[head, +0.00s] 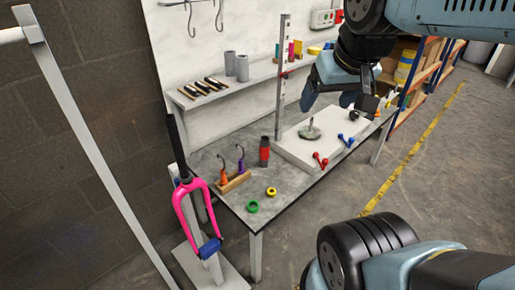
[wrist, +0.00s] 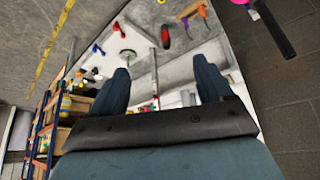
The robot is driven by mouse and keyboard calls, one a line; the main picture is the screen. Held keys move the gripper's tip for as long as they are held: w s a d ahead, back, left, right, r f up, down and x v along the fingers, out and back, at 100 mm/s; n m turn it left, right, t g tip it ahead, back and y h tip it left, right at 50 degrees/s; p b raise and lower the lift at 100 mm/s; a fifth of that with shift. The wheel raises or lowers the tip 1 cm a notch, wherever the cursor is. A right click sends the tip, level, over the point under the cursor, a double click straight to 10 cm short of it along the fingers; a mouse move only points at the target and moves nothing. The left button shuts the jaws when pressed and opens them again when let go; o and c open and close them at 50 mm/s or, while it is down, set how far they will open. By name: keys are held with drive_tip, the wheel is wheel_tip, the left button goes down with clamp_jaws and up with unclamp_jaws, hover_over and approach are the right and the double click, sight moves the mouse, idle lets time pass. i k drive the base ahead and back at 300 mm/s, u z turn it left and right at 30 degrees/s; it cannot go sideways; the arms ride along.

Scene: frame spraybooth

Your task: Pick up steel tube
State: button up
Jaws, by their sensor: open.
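Two plain grey tubes stand upright side by side on the wall shelf in the head view: a left one (head: 230,63) and a right one (head: 242,68). I cannot tell which of them is the steel tube. My gripper (head: 330,98) hangs to the right of them, above the back right of the workbench, apart from both. Its two blue fingers are spread with nothing between them.
A tall upright post (head: 282,80) stands between the tubes and my gripper. The shelf (head: 205,98) also holds dark rods on a wooden rack. The workbench (head: 300,188) below carries a white slab (head: 292,148), a red-black canister (head: 264,152) and hooked tools. A pink fork (head: 191,208) stands left.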

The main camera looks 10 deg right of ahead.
sight(265, 146)
drive_tip(key=u, duration=1.5)
drive_tip(key=k, duration=1.25)
drive_tip(key=z, duration=1.05)
drive_tip(key=i, duration=1)
